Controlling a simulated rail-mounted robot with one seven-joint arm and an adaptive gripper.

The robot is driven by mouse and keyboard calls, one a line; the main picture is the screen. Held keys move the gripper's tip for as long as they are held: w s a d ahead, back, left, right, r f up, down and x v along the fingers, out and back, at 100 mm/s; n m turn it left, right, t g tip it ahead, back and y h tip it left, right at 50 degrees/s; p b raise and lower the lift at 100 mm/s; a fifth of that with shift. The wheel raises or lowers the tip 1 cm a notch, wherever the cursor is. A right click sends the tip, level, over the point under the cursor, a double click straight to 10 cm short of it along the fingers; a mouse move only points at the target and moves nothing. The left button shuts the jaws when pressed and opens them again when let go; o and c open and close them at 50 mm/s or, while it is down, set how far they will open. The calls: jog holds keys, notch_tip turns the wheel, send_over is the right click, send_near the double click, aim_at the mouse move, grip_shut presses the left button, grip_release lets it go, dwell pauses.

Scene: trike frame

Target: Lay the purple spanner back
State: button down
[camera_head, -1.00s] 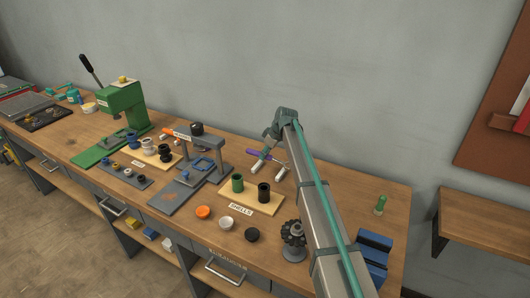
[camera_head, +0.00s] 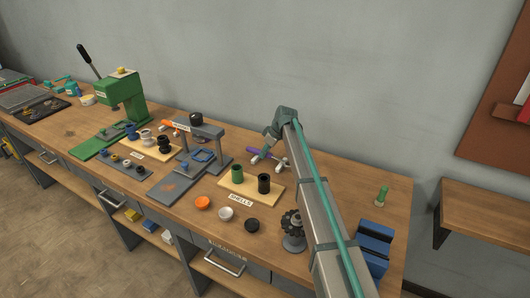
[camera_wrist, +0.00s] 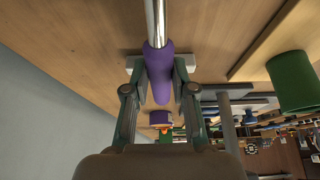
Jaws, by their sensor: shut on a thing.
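The purple spanner (camera_head: 259,150) is between the fingers of my gripper (camera_head: 268,160), behind the shells board. In the wrist view its purple handle (camera_wrist: 160,70) lies between the two pale finger pads of my gripper (camera_wrist: 161,66), and a shiny metal shaft (camera_wrist: 155,20) runs to the top edge. My gripper is shut on the handle. The bench top shows beneath the spanner. I cannot tell whether the spanner touches it. The far part of the spanner is out of the wrist view.
The shells board (camera_head: 236,186) holds a green cup (camera_head: 237,174) and a black cup (camera_head: 264,183), close in front of my gripper. A grey stand (camera_head: 207,131) is to its left. A blue vise-like block (camera_head: 372,240) is at the right. The grey wall stands behind.

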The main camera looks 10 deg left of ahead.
jog(key=shift+f, duration=0.2)
jog(key=c, duration=0.9)
grip_release()
jog(key=shift+o, duration=0.2)
jog(key=v, duration=1.2)
jog(key=shift+d, duration=0.1)
